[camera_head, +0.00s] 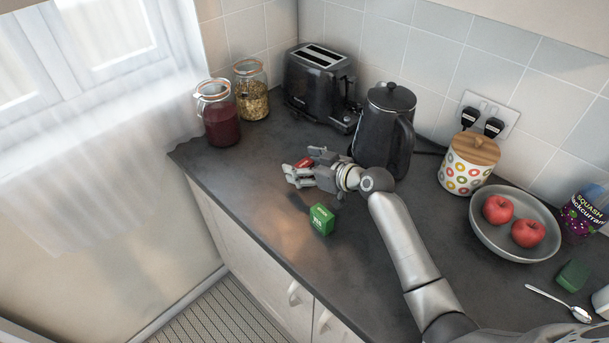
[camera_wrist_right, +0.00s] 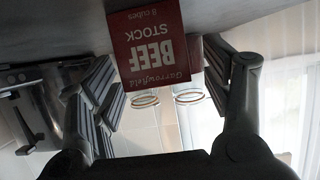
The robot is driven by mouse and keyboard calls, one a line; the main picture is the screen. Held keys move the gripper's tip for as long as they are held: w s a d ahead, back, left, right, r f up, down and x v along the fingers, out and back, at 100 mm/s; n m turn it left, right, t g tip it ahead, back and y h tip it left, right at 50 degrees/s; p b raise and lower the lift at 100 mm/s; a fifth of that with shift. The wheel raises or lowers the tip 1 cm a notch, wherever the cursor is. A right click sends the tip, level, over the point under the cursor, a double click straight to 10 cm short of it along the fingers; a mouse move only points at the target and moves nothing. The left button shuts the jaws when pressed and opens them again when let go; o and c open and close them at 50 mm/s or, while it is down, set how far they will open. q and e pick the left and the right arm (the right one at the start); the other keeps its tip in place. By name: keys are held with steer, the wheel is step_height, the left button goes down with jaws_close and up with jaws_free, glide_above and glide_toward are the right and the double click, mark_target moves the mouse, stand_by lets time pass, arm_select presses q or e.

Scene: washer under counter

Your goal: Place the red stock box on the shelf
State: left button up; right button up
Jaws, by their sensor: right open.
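The red stock box (camera_head: 304,162) lies on the dark counter in the head view, partly hidden by my right gripper (camera_head: 306,168). In the right wrist view the red box (camera_wrist_right: 150,45) shows its "BEEF STOCK" face upside down, ahead of and between the open fingers of the right gripper (camera_wrist_right: 165,95). I cannot tell whether a finger touches it. A green stock box (camera_head: 321,220) stands on the counter nearer the front edge. My left gripper is not in view. No shelf is visible.
A black kettle (camera_head: 384,130) stands close to my right gripper, with a toaster (camera_head: 316,85) and two jars (camera_head: 218,112) behind. A fruit bowl (camera_head: 512,247) and a patterned canister (camera_head: 467,165) are at right. The counter's left front is clear.

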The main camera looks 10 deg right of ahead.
steer(key=shift+w, duration=0.1)
steer(key=c, duration=1.2)
